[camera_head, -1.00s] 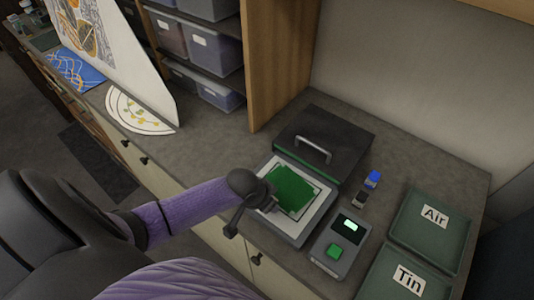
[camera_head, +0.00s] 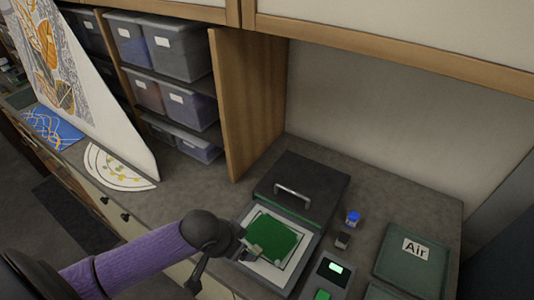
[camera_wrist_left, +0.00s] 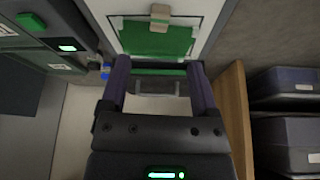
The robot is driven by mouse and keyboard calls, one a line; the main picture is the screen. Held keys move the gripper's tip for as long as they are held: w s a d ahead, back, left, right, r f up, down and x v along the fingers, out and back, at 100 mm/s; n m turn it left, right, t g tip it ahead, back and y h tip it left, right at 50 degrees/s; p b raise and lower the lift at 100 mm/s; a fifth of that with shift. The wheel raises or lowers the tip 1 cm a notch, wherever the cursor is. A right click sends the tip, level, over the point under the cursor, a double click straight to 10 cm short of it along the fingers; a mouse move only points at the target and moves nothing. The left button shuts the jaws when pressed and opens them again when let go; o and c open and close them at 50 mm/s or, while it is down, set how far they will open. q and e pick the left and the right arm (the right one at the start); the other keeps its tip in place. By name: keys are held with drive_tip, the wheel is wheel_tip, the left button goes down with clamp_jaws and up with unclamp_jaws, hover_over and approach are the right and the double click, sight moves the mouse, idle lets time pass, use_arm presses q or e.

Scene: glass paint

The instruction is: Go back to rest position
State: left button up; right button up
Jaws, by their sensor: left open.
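My left gripper (camera_head: 222,256) is at the left edge of the white plate (camera_head: 290,279) in the head view. In the wrist view its two fingers (camera_wrist_left: 159,72) are spread apart with nothing between them. A green sheet (camera_head: 272,237) lies on the white plate of a dark, open-lidded device; it also shows beyond the fingertips in the wrist view (camera_wrist_left: 150,42). A small beige piece (camera_wrist_left: 159,18) overlaps the green sheet in the wrist view; I cannot tell what it is. My right gripper is not in view.
The raised dark lid (camera_head: 300,188) has a metal handle. A control box (camera_head: 327,270) and a blue-capped bottle (camera_head: 353,217) stand to the right, with the "Air" tray (camera_head: 400,272) beyond. Shelves of bins (camera_head: 188,108) and a leaning patterned panel (camera_head: 105,110) are at left.

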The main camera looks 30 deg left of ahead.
use_arm(q)
drive_tip(key=s+d+r, duration=0.3)
drive_tip(key=s+d, duration=0.4)
drive_tip(key=s, duration=0.2)
drive_tip(key=s+a+f+g+y+b, duration=0.15)
drive_tip(key=f+b, duration=0.65)
drive_tip(key=f, duration=1)
drive_tip(key=s+f+g+h+b, duration=0.1)
drive_tip(key=s+f+b, duration=0.2)
drive_tip(key=f+b, duration=1.1)
drive_tip(key=s+f+b, duration=0.1)
drive_tip(key=s+f, duration=0.3)
drive_tip(key=f, duration=0.3)
drive_tip(key=s+a+f+b, duration=0.1)
drive_tip(key=s+f, duration=0.3)
drive_tip(key=f, duration=0.3)
drive_tip(key=s+a+f+g+b, duration=0.1)
drive_tip(key=s+f, duration=0.3)
drive_tip(key=f, duration=0.4)
drive_tip(key=shift+s+y+b, duration=0.35)
drive_tip(key=shift+a, duration=0.1)
